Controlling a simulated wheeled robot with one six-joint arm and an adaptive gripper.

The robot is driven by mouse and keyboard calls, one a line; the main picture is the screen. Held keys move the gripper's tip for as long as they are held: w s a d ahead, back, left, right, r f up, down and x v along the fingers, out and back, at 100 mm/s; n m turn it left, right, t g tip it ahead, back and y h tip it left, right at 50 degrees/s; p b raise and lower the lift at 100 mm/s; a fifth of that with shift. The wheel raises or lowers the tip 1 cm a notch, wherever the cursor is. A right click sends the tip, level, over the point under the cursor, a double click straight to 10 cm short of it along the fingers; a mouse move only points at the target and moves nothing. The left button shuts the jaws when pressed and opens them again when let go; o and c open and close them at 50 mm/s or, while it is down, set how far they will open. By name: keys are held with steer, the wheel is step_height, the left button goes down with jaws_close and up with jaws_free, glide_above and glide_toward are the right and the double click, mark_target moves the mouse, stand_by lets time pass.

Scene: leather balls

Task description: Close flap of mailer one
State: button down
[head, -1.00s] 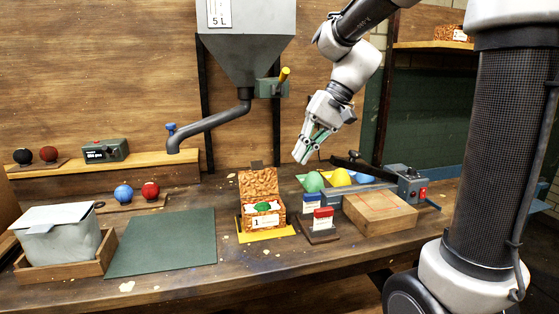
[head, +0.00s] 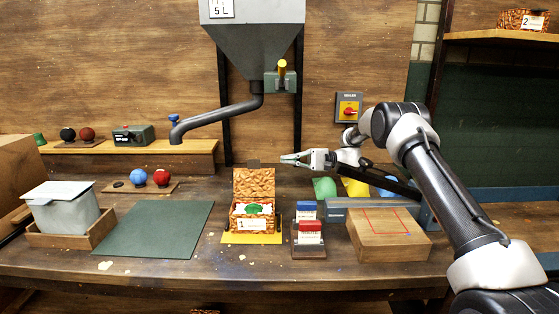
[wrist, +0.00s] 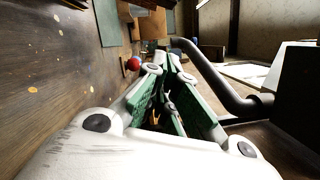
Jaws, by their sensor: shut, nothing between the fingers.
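Mailer one (head: 252,224) is a brown patterned box with a white label marked 1, on a yellow mat (head: 250,239). Its flap (head: 255,184) stands upright at the back, with a dark tab at its top. A green thing with white (head: 255,209) shows in the open box. My gripper (head: 283,159) points left, just right of the flap's top in the picture, and appears apart from it. Its green fingers (wrist: 173,62) are shut and empty in the wrist view. I cannot make out the mailer in the wrist view.
Blue and red stamps on a stand (head: 308,240) and a wooden block (head: 388,238) are to the right. A grey spout (head: 215,119) hangs behind, left of the mailer. A green mat (head: 153,228) lies clear to the left. A second box (head: 523,20) sits on the shelf.

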mark_target(254, 178)
steer(key=s+a+r, duration=0.2)
steer(key=s+a, duration=0.3)
steer(key=a, duration=0.4)
steer(key=shift+s+a+r, duration=0.15)
steer(key=shift+s+a, duration=0.05)
steer(key=shift+s, duration=0.1)
